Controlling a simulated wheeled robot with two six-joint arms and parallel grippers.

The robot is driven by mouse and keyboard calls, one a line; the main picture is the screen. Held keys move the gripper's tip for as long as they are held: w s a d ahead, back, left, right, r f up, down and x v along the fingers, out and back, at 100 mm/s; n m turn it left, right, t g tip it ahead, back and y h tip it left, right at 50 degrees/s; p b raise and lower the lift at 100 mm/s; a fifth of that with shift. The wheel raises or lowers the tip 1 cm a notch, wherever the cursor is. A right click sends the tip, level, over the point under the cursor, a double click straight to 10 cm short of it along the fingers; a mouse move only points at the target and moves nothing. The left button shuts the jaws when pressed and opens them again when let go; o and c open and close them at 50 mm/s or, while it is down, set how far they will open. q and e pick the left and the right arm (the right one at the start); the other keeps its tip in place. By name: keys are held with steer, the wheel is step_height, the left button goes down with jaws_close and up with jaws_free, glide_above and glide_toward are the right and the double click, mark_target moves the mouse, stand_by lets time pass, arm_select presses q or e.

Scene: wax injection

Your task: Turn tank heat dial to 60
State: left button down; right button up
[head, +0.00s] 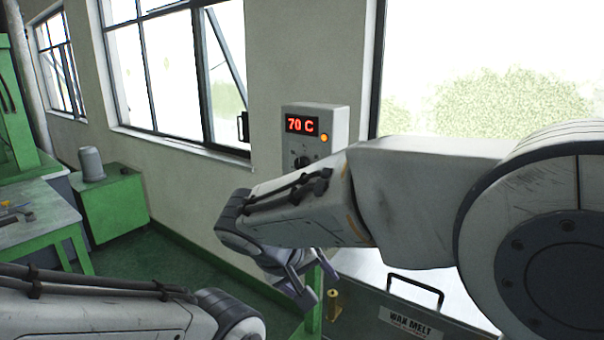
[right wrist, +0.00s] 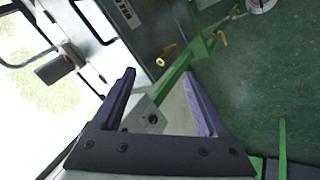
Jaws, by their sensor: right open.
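A pale control box (head: 341,125) on the wall has a red display (head: 301,125) reading 70 C. A dark dial (head: 302,162) sits below the display, its lower part close behind my right arm. My right gripper (head: 314,283) is open and empty, pointing down, below and in front of the box, away from the dial. It also shows open in the right wrist view (right wrist: 160,75). There, a small pale box with a dark round knob (right wrist: 153,118) lies beyond the fingers; I cannot tell whether it is the same dial. My left gripper is out of view.
The wax melt tank (head: 398,316) with a handle (head: 416,284) stands at the lower right. A brass spout (right wrist: 167,55) and green frame (right wrist: 170,83) lie near the right gripper. Windows line the wall. A green bench (head: 40,222) is at left; green floor (head: 185,262) is open between.

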steer(key=w+a+r+m+t+h+b, duration=0.1)
steer(key=w+a+r+m+t+h, duration=0.1)
steer(key=w, duration=0.4)
steer(key=w+a+r+m+t+h, duration=0.1)
steer(key=w+a+r+m+t, duration=0.15)
steer(key=w, duration=0.35)
steer(key=m+t+h, duration=0.3)
steer(key=m+t, duration=0.1)
steer(key=t, duration=0.1)
glide_toward(300, 165)
steer(key=p+x, duration=0.7)
steer(key=x, duration=0.1)
steer(key=shift+a+r+p, duration=0.1)
steer(key=shift+r+p, duration=0.15)
steer(key=shift+p, duration=0.05)
steer(key=shift+w+d+f+p, duration=0.2)
steer(key=shift+w+d+p, duration=0.15)
steer(key=shift+w, duration=0.1)
